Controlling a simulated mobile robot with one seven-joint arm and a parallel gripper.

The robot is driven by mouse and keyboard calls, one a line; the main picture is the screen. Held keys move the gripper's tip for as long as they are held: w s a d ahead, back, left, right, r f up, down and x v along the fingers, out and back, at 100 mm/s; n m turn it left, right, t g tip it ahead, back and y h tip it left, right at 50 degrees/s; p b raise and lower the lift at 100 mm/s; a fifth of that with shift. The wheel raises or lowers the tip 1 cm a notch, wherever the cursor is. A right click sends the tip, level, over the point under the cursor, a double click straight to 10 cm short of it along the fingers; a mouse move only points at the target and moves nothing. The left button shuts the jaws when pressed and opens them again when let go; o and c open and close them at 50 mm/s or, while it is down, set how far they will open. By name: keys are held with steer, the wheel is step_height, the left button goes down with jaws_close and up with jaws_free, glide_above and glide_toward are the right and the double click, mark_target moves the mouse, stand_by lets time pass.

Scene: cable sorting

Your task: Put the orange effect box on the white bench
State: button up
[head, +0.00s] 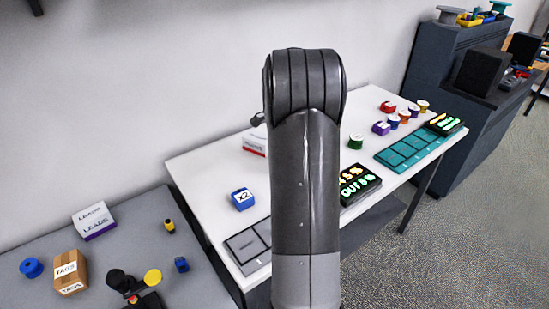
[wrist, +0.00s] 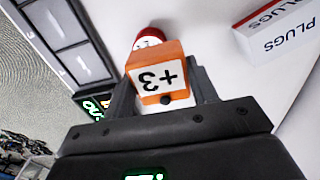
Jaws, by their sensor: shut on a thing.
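The orange effect box (wrist: 160,62), with a white "+3" label and a dark knob, sits between the fingers of my gripper (wrist: 162,85) in the wrist view. My gripper is shut on it. The white bench (wrist: 215,25) shows behind and below the box. I cannot tell whether the box touches the bench top. In the head view the white bench (head: 205,185) stretches across the middle. My arm hides my gripper and the orange box there.
A red and white item (wrist: 150,37) is partly hidden behind the box. A white "PLUGS" carton (wrist: 278,35) is on the right. In the head view, a blue "x2" box (head: 242,199), a grey panel (head: 247,245) and a teal panel (head: 412,150) lie on the bench.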

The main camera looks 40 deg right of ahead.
glide_above(257, 172)
step_height(257, 172, down, 6)
steer(key=shift+f, duration=0.1)
steer(key=shift+a+f, duration=0.1)
steer(key=shift+f, duration=1.8)
steer(key=shift+f, duration=0.15)
steer(key=o, duration=1)
steer(key=shift+o, duration=0.2)
